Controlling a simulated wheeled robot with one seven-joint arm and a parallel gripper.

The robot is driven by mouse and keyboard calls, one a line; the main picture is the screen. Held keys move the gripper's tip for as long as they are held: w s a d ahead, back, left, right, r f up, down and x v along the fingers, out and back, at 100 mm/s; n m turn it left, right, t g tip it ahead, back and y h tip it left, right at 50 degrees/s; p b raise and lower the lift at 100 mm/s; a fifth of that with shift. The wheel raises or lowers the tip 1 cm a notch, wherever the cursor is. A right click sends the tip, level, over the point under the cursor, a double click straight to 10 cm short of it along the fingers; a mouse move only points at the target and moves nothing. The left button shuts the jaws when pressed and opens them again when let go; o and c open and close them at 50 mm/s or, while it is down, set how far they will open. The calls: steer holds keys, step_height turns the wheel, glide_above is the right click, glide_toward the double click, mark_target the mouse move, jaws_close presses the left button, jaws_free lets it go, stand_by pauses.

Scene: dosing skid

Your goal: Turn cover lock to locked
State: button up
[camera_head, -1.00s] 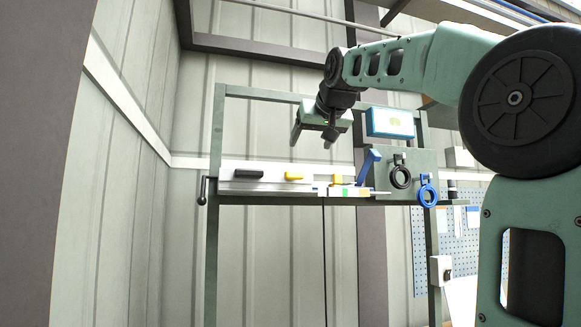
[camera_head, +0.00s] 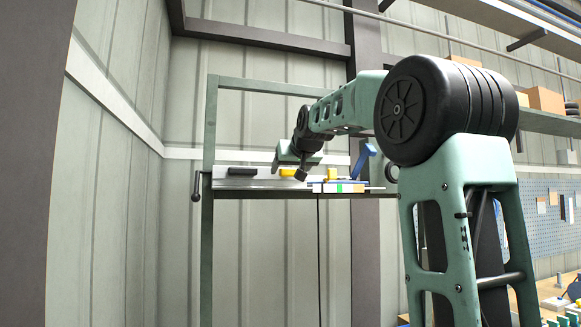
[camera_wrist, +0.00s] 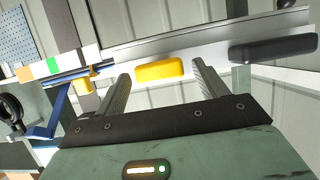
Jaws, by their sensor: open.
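A yellow handle (camera_head: 287,172) sits on the pale rail (camera_head: 262,183) of the skid frame, right of a black handle (camera_head: 242,171). In the wrist view the yellow handle (camera_wrist: 160,71) lies level between my fingertips, seemingly just beyond them, with no clear contact. My gripper (camera_head: 288,168) is open and empty, at the rail by the yellow handle; its two fingers (camera_wrist: 160,80) spread either side of it in the wrist view. A smaller yellow piece (camera_head: 332,174) and a blue lever (camera_head: 362,162) stand further right. No label shows which part is the cover lock.
A white, green and orange banded block (camera_head: 340,187) sits below the blue lever. A black ring (camera_head: 391,172) hangs further right, partly hidden by my arm. A black crank (camera_head: 196,187) sticks out at the frame's left post. Space below the rail is clear.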

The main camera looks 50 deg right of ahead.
steer(key=c, duration=1)
steer(key=m+b, duration=0.1)
steer(key=m+t+y+b, duration=0.1)
steer(key=m+y+b, duration=0.1)
steer(key=shift+s+d+f, duration=0.15)
steer(key=shift+d+f, duration=0.1)
steer(key=m+t+b, duration=0.1)
steer(key=b, duration=0.1)
steer(key=m+y+b, duration=0.1)
steer(key=m+b, duration=0.1)
steer(key=shift+s+d+f+t, duration=0.1)
steer(key=shift+d+f+t, duration=0.05)
steer(key=shift+t, duration=0.25)
steer(key=shift+d+f+m+t+y+b, duration=0.1)
steer(key=shift+m+t+y+b, duration=0.15)
steer(key=shift+m+t+b, duration=0.65)
steer(key=shift+a+f+m+t+y+b, duration=0.1)
steer(key=shift+m+t+y+b, duration=0.15)
steer(key=shift+m+b, duration=1.25)
steer(key=shift+d+f+m+t+y+b, duration=0.15)
steer(key=shift+m+t+b, duration=0.4)
steer(key=shift+m+b, duration=0.65)
steer(key=shift+r, duration=0.1)
